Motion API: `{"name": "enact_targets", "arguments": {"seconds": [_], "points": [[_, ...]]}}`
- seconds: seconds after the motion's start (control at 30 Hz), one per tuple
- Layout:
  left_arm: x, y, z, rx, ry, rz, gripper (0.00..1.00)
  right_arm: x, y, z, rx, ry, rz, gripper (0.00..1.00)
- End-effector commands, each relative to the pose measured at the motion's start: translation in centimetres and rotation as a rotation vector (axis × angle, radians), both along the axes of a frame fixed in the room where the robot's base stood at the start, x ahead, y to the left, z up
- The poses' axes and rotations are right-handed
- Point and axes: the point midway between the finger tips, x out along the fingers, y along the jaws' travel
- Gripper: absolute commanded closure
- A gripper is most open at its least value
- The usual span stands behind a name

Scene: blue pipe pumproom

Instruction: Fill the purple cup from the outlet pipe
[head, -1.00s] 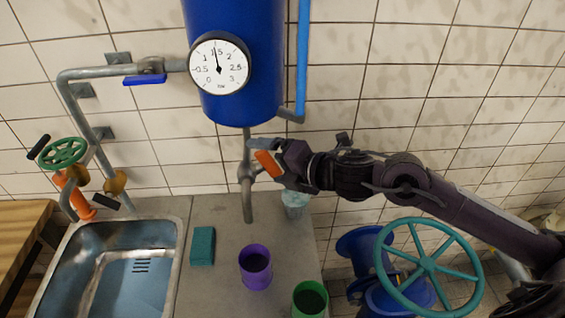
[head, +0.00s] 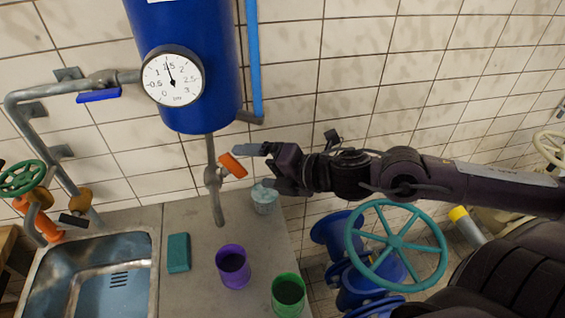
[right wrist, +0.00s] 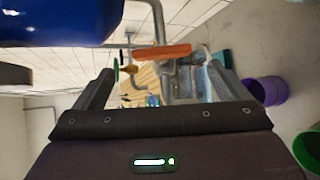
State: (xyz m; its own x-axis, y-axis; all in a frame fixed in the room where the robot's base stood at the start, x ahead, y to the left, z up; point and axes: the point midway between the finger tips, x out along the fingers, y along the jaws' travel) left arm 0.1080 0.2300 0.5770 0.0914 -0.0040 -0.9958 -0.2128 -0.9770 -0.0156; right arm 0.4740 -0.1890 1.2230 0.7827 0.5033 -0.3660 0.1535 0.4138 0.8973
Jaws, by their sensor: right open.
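The purple cup (head: 233,267) stands upright on the grey counter, just in front of the mouth of the outlet pipe (head: 216,205); I cannot tell whether it is directly underneath. Its inside looks dark, and I cannot tell whether it holds water. No stream shows at the mouth. An orange valve handle (head: 233,165) sits slanted on the pipe below the blue tank (head: 185,70). My right gripper (head: 258,168) is open and empty, just right of the handle. In the right wrist view the handle (right wrist: 152,57) lies beyond the open fingers. My left gripper is not in view.
A green cup (head: 288,295) stands right of the purple cup. A teal sponge (head: 178,253) lies left, beside the sink (head: 95,280). A pale crumpled item (head: 264,199) sits under my right gripper. A teal handwheel (head: 396,244) is right of the counter.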

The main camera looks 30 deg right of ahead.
Motion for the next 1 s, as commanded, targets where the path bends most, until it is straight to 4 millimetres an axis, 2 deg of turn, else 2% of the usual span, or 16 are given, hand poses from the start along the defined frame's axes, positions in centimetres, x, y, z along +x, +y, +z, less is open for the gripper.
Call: {"name": "enact_targets", "arguments": {"seconds": [0.6,1.0], "points": [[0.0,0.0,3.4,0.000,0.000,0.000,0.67,-3.3,-2.5,1.8,-0.004,0.001,-0.010,0.05],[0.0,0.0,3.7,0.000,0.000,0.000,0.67,-3.9,-2.8,1.8,-0.008,0.000,-0.007,0.05]]}}
